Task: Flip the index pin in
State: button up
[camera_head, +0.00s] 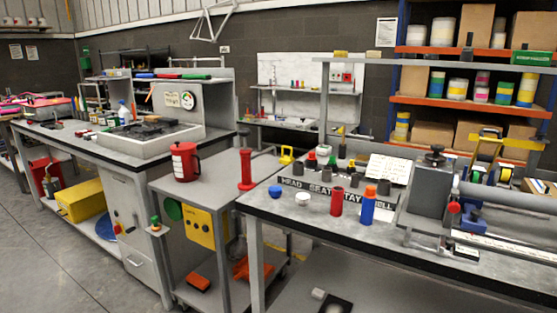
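A grey clamp-like fixture (428,196) stands at the right end of the near bench, with a dark knob (436,150) on top. A small red knob (453,207) sticks out low on its right side. It may be the index pin, but I cannot tell for sure, nor whether it is in or out. A thick grey tube (510,197) runs from the fixture off to the right edge. My gripper is not in view.
The near bench (300,220) holds a red cylinder (337,202), a blue bottle (368,208), a white cup (303,203) and a blue cap (275,191) in front of a lettered rack (330,190). A yellow stand (487,150) rises behind the tube. Grey floor (60,255) is clear at left.

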aim_at(454, 207)
jog(key=z, duration=1.1)
